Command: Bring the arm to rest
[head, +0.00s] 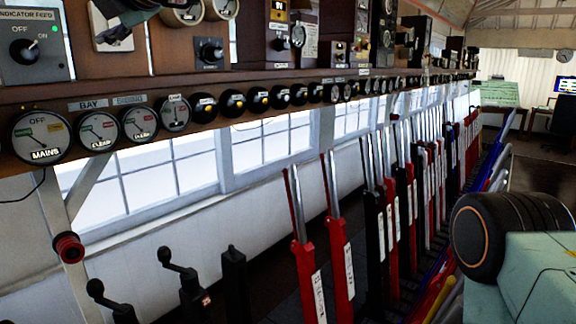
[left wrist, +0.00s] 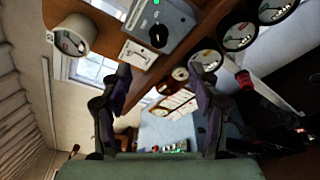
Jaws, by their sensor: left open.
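In the left wrist view my left gripper (left wrist: 161,78) is open, its two dark fingers apart with nothing between them. Behind the fingers are a grey switch box (left wrist: 172,22), a wooden shelf edge and a paper sheet (left wrist: 177,103). In the head view a dark shape at the top left edge may be part of this gripper, but too little shows to be sure. A pale green and black link of my own arm (head: 510,235) fills the lower right of the head view. My right gripper is not in view.
A row of red, black and blue levers (head: 307,255) runs back to the right. Black crank handles (head: 185,275) stand at lower left. The instrument shelf (head: 255,82) with dials (head: 40,135) hangs above. A desk with a monitor (head: 566,80) is far right.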

